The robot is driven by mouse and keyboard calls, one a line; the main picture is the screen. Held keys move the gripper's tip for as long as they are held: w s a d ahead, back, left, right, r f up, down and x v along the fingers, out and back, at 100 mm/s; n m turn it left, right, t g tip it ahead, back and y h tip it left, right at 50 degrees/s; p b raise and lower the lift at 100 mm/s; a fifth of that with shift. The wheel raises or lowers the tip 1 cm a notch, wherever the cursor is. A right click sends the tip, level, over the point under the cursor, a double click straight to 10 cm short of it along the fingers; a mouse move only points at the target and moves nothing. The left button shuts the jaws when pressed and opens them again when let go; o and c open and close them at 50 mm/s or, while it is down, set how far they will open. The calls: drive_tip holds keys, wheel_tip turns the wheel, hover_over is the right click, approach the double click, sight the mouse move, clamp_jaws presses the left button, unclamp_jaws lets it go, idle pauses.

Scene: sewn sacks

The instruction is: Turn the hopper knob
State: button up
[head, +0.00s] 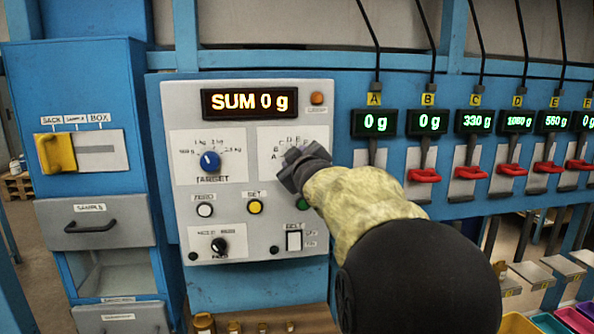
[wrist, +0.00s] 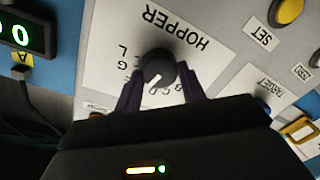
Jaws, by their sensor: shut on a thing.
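The hopper knob (wrist: 158,68) is a dark round knob with a white pointer line, on a white plate printed HOPPER with letters around it. In the wrist view my gripper (wrist: 160,88) has its two dark fingers on either side of the knob, shut on it. The plate appears upside down there, and the pointer is aimed down and slightly left in the picture. In the head view my gripper (head: 292,172) reaches the right-hand plate of the grey control panel (head: 225,225) and hides the knob.
The panel's display (head: 250,103) reads SUM 0 g. A blue target knob (head: 210,161), a white zero button (head: 205,210) and a yellow set button (head: 255,207) sit close by. Several hopper displays with red levers line the right. A sack slider (head: 55,153) is at left.

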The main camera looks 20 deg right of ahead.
drive_tip(key=n+b, duration=0.3)
drive_tip(key=n, duration=0.2)
drive_tip(key=shift+a+f, duration=0.1)
idle(0.4)
drive_tip(key=o, duration=1)
